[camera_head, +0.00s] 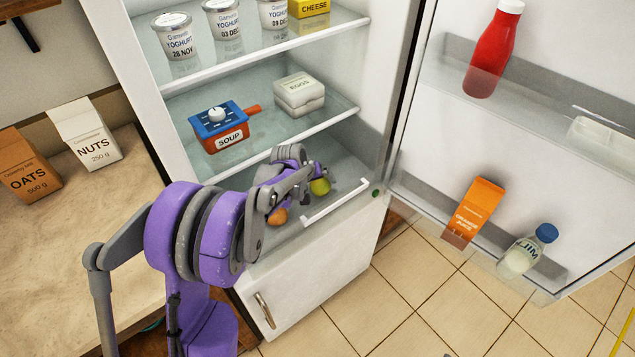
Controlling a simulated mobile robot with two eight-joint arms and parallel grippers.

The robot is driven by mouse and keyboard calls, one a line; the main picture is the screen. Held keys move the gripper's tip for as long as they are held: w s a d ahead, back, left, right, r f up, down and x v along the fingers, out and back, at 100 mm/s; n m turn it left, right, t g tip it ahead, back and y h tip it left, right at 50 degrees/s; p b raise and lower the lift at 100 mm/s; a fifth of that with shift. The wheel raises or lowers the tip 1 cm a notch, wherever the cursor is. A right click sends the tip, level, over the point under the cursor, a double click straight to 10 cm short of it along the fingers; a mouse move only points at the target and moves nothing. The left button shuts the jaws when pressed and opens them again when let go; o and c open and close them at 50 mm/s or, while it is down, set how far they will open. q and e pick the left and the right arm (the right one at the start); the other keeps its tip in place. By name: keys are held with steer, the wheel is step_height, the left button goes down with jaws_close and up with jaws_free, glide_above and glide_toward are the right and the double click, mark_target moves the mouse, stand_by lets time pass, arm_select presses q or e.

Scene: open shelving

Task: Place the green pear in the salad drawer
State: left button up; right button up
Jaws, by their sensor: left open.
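The yellow-green pear (320,187) is low in the open fridge, inside the salad drawer area just behind the drawer's white handle (337,203). My left gripper (316,172) is open, right at the pear's upper side. I cannot tell whether its fingers touch the pear, or whether the pear rests on the drawer floor. A round orange fruit (278,216) lies to the left in the same drawer, partly hidden by my left arm. My arm also hides the drawer's left part. My right gripper is not in view.
Above are glass shelves with a soup pot (219,128), an egg box (299,94) and yoghurts (224,20). The open door at right holds a red bottle (494,50), juice carton (473,211) and milk bottle (526,251). Nuts (85,132) and oats (28,165) stand on the left counter.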

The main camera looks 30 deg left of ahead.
arm_select(q)
steer(key=shift+r, duration=0.25)
steer(key=p+v, duration=0.1)
steer(key=v, duration=1)
steer(key=shift+s+r, duration=0.2)
steer(key=shift+r, duration=0.15)
steer(key=shift+c, duration=0.2)
